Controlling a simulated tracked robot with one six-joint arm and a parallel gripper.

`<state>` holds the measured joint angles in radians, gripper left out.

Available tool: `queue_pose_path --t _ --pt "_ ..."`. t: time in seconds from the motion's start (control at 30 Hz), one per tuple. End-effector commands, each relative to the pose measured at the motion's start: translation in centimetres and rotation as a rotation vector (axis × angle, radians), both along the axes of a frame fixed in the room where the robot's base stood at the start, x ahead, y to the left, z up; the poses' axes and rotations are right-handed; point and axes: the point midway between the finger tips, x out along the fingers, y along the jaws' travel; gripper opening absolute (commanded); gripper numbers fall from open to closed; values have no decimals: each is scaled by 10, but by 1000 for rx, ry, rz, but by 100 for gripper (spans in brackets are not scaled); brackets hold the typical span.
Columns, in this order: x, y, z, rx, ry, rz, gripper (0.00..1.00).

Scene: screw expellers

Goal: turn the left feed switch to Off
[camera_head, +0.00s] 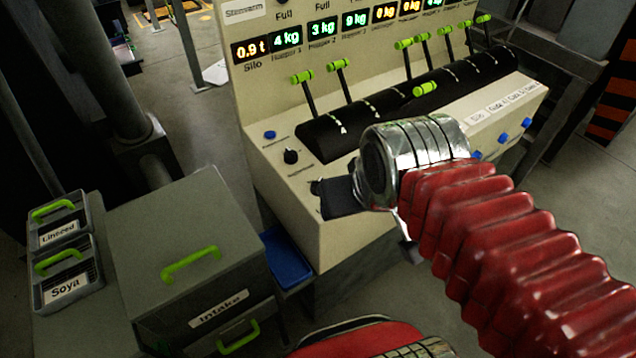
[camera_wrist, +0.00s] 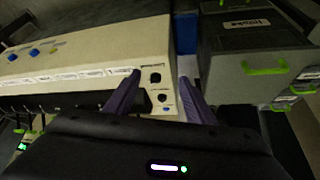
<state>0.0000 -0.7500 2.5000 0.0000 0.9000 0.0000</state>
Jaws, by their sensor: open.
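A round black knob (camera_head: 291,156) stands on the left end of the beige console's sloping front in the head view, near a blue button. In the wrist view, two black knobs show: a nearer-to-edge knob (camera_wrist: 155,77) and another knob (camera_wrist: 163,98) beside the blue button (camera_wrist: 167,110). Their labels are too small to read, so I cannot tell which is the left feed switch. My gripper (camera_head: 322,195) is over the console's lower left front. In the wrist view my gripper (camera_wrist: 160,76) is open, its fingers on either side of the edge knob, with nothing held; contact is unclear.
Green-handled levers (camera_head: 302,77) rise from a black curved panel along the console (camera_head: 282,178). Lit displays (camera_head: 286,38) stand behind. A grey Intake cabinet (camera_head: 180,230) with green handles is at left, a blue tray (camera_head: 286,258) between it and the console.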

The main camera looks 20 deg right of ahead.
Motion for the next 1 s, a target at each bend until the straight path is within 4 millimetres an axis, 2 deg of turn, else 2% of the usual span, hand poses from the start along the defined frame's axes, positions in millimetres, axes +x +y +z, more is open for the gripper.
queue_pose_path --t 0.17,0.37,0.67,1.0 --pt "1 0 -2 0 11 0 49" --pt "9 0 -18 0 76 -1 49" --pt "48 -1 -24 10 179 -25 49" --pt "100 -2 -29 68 297 -193 49"
